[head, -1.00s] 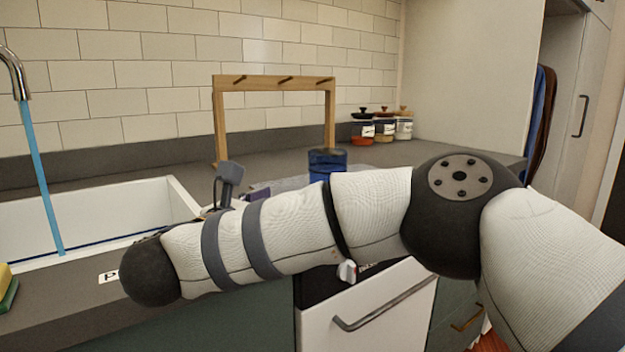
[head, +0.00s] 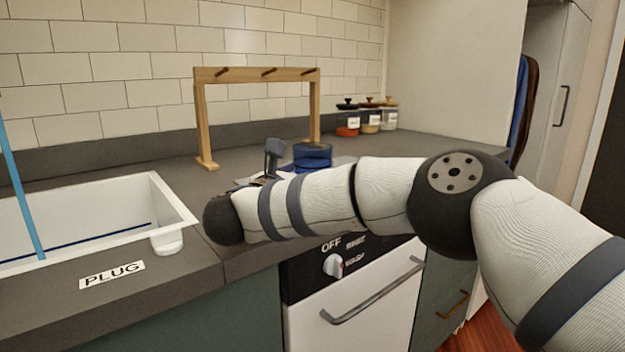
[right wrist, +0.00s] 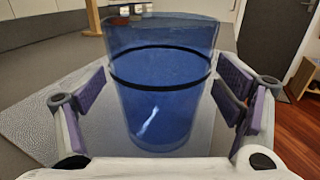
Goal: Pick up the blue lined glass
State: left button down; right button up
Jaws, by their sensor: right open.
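The blue lined glass (head: 312,154) stands on the counter behind my right arm in the head view, its lower part hidden by the arm. In the right wrist view the glass (right wrist: 160,100) is translucent blue with dark bands and stands upright on a grey mat. My right gripper (right wrist: 163,98) is open, with one finger on each side of the glass and a gap showing at both sides. In the head view only a bit of this gripper (head: 274,158) shows, just left of the glass. My left gripper is out of view.
A wooden rack (head: 200,120) stands behind the glass, with several lidded jars (head: 370,120) at the back. A dishwasher front (head: 350,300) is below the counter. The counter (head: 430,148) right of the jars is clear.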

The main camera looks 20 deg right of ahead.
jog(key=c, duration=1.4)
notch_tip(320, 180, up, 10)
jog(key=shift+r, duration=0.1)
jog(key=shift+c, duration=0.2)
